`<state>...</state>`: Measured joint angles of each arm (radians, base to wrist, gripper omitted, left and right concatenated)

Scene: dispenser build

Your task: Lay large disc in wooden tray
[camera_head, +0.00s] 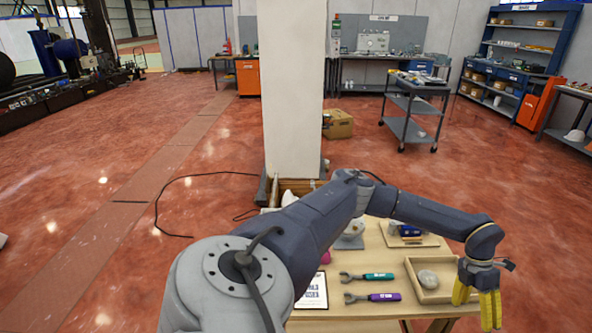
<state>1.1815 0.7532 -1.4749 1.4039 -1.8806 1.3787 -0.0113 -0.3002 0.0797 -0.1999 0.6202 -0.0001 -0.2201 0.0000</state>
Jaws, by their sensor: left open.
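The wooden tray (437,299) lies at the right front of the table. A pale grey rounded piece (428,279) lies inside it; I cannot tell whether this is the large disc. My left gripper (476,307), with yellow fingers, points down at the tray's right side, its fingers apart with nothing seen between them. Another pale round thing (349,241) stands farther back on the table, partly hidden by my left arm. My right gripper does not show.
A green-handled wrench (367,276) and a purple-handled wrench (372,297) lie left of the tray. A printed sheet (312,291) and a pink ball (325,257) are farther left. A blue item (408,231) sits at the back. My arm hides the table's left part.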

